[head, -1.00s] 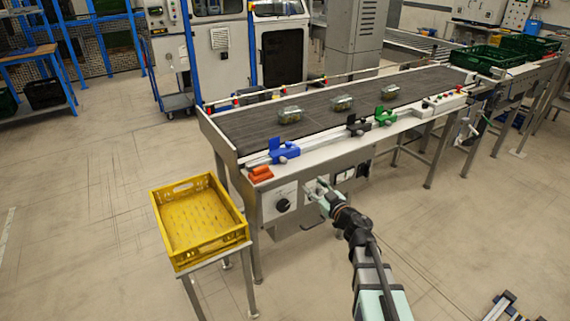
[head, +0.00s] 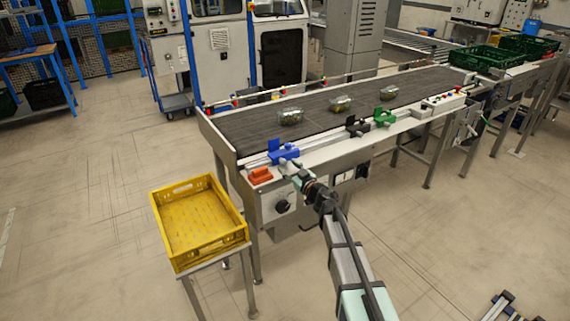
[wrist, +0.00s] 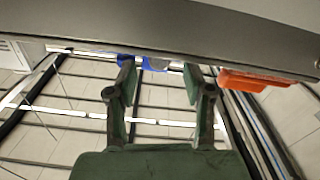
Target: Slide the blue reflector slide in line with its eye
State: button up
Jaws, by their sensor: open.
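The blue reflector slide (head: 283,153) sits on the pale rail along the near edge of the conveyor, toward its left end. In the wrist view only bits of the blue slide (wrist: 155,63) show past the conveyor's edge, between my fingers. My gripper (head: 294,172) is open and empty, just in front of and slightly below the blue slide; in the wrist view its two green fingers (wrist: 160,80) are spread apart. I cannot make out which eye belongs to the blue slide; red and blue bits show along the far rail.
A black slide (head: 356,127) and a green slide (head: 384,117) stand farther right on the rail. Clear packs (head: 291,117) sit on the belt. A yellow crate (head: 240,236) stands at left.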

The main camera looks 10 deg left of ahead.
aim_at(285, 163)
jog(key=shift+x, duration=1.6)
grip_shut()
